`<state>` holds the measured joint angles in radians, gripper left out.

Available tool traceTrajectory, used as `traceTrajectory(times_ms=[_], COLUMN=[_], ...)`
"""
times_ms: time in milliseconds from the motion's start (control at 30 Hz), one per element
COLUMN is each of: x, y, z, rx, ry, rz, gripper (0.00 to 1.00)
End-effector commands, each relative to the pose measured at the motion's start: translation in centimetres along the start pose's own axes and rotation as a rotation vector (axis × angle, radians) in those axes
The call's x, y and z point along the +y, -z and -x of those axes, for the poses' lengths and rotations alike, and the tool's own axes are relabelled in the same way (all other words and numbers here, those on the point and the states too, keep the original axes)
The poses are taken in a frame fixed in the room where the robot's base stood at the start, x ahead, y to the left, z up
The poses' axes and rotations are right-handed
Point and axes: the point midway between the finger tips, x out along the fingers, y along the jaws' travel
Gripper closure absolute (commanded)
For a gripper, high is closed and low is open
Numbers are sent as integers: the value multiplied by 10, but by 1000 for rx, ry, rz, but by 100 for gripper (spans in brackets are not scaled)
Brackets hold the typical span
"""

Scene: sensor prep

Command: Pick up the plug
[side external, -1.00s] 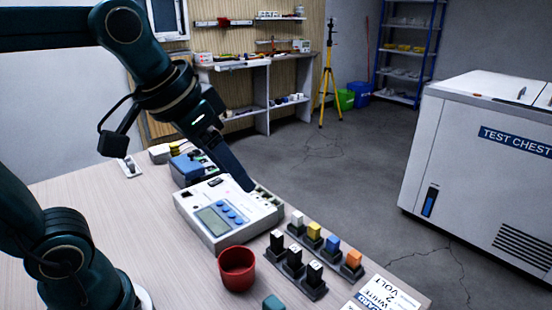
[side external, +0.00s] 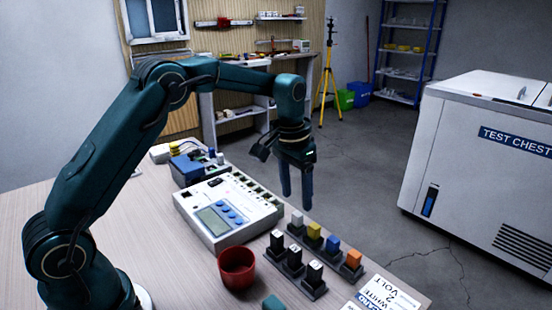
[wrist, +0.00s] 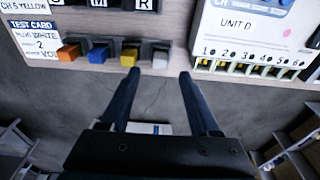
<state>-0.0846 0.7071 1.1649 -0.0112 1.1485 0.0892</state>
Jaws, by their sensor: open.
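Several coloured plugs stand in dark holders on the table: a white plug (side external: 297,218), a yellow plug (side external: 314,230), a blue plug (side external: 333,243) and an orange plug (side external: 353,258). My gripper (side external: 296,202) points down, open and empty, close to the white plug at the row's far end. In the wrist view, the white plug (wrist: 160,60) lies just beyond the gap between my fingertips (wrist: 160,75). The yellow plug (wrist: 130,56) is near the left fingertip. A test card (wrist: 30,36) reads "WHITE" and "2". I cannot tell whether the fingers reach down to plug height.
A white meter unit (side external: 230,215) with a row of numbered sockets stands left of the plugs. A red cup (side external: 237,268) and black lettered blocks (side external: 294,256) are nearby. A blue device (side external: 190,168) stands behind the meter. Open floor lies beyond the table edge.

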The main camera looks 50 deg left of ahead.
Motion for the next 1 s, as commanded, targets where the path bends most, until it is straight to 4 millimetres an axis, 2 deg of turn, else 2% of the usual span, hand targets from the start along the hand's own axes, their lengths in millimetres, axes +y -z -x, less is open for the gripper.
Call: traceTrajectory(times_ms=[333,700,867,1000], x=[0,0,0,0], y=[-1,-1,-1,-1], z=[-41,-48,-48,-47], rx=[-4,-1,-1,0], ry=[0,0,0,0], rz=[1,1,1,1], gripper=[38,38,99,100])
